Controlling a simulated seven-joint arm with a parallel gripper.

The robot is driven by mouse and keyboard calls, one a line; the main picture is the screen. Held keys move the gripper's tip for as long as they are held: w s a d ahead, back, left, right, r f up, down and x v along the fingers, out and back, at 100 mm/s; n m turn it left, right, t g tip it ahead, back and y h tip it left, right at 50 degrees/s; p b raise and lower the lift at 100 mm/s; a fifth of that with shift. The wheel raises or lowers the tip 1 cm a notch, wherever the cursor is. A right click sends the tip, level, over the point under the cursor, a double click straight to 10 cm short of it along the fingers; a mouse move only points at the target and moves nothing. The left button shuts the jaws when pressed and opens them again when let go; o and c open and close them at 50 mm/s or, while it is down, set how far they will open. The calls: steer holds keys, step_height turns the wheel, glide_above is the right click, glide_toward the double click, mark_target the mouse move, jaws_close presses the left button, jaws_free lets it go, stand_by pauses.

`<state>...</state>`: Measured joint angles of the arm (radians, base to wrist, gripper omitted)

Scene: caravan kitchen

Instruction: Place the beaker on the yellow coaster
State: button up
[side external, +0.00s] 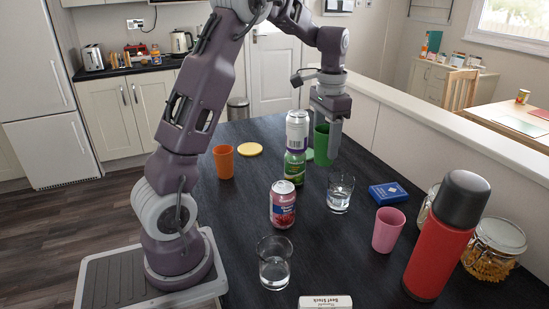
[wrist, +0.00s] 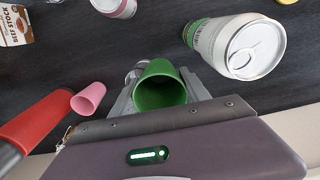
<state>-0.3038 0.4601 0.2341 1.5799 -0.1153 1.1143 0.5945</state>
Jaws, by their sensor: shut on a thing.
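The green beaker (side external: 321,143) is upright between the fingers of my gripper (side external: 325,133), partly hidden by the near finger in the side view. In the wrist view the beaker (wrist: 161,92) shows its open mouth, with my gripper (wrist: 158,92) shut on it. I cannot tell whether its base touches the table. The yellow coaster (side external: 249,149) lies flat and empty on the far side of the dark table, left of the beaker and beyond the stacked cans.
A white can (side external: 297,130) stands on a green can (side external: 294,165), close beside my gripper. An orange cup (side external: 223,161) stands near the coaster. A pink can (side external: 283,205), two glasses, a pink cup (side external: 388,229), a blue box (side external: 388,193) and a red flask (side external: 440,246) stand nearer.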

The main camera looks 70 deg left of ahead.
steer(key=w+a+r, duration=0.2)
steer(key=w+a, duration=0.1)
steer(key=w, duration=0.1)
steer(key=n, duration=1.8)
glide_above(253, 152)
step_height(253, 152, down, 13)
steer(key=shift+r, duration=0.2)
steer(key=shift+f, duration=0.15)
steer(key=o, duration=1.5)
steer(key=shift+f, duration=0.1)
